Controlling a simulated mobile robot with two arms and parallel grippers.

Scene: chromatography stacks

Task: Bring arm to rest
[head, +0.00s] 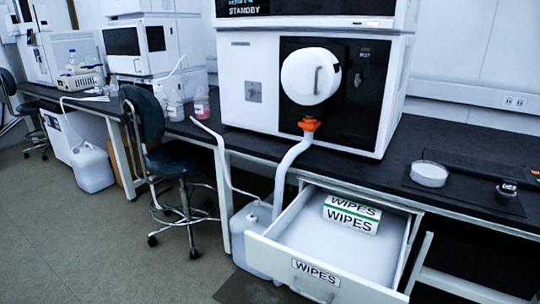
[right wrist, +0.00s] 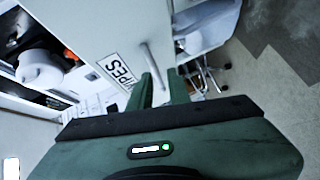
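My right gripper (right wrist: 160,80) shows only in the right wrist view, as a dark green body with two fingers. A gap is visible between the fingers, with nothing clearly held in it. The bar handle (right wrist: 152,62) of the white drawer is just beyond the fingertips; whether they touch is unclear. In the head view the drawer (head: 398,262) is pulled open, with a WIPES label (head: 316,273) and a handle (head: 315,291) on its front. A WIPES box (head: 352,214) lies inside. My left gripper is in neither view.
A stool (head: 180,165) stands left of the drawer, with a white container (head: 246,225) beside the drawer. Floor at lower left is clear.

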